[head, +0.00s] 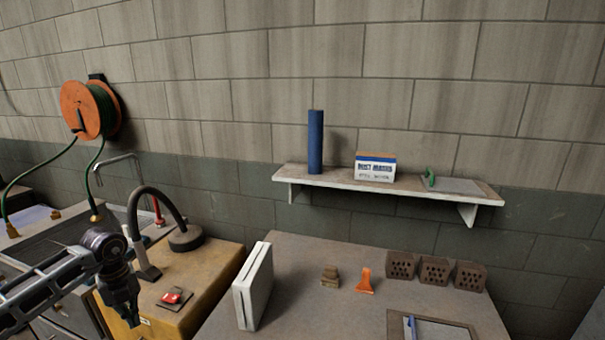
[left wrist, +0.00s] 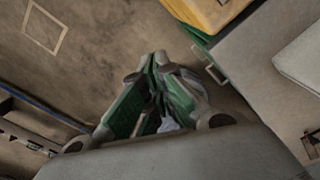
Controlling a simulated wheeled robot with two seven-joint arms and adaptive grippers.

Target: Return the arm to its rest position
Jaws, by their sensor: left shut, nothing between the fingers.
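My left arm comes in from the left in the head view. Its dark gripper (head: 128,312) hangs pointing down, beside the front left edge of the yellow cabinet. In the left wrist view the left gripper (left wrist: 157,62) has its fingers together with nothing held. My right arm and gripper are not in view.
The grey table (head: 300,318) bears a white panel (head: 253,287), an orange scraper (head: 365,281) and three hollow bricks (head: 433,271). A shelf (head: 345,186) hangs on the wall.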

